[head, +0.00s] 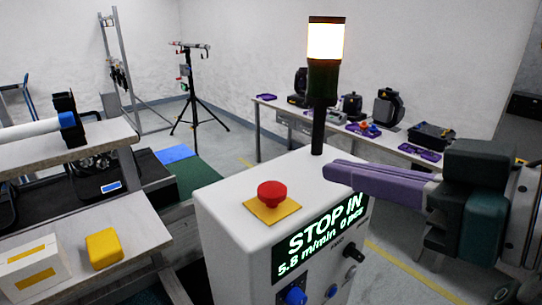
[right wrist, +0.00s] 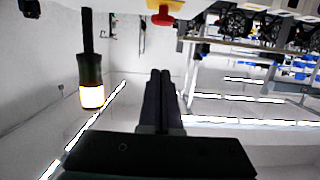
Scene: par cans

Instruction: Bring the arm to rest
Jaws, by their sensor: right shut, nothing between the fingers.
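My right gripper (head: 332,170) comes in from the right in the head view, with purple fingers held level just above the right part of the white control box (head: 233,210). In the right wrist view its two dark fingers (right wrist: 162,75) lie side by side, shut, with nothing between them. A red mushroom button (head: 271,194) on a yellow plate (head: 262,211) sits on top of the box, left of my fingertips and apart from them. The button also shows at the top of the right wrist view (right wrist: 165,20). My left gripper is not in view.
A lit signal lamp (head: 326,40) on a dark pole rises from the box behind my fingers. The box's display (head: 318,240) reads "STOP IN". A yellow block (head: 104,248) lies on the bench at left. A long table (head: 275,107) with equipment stands along the back wall.

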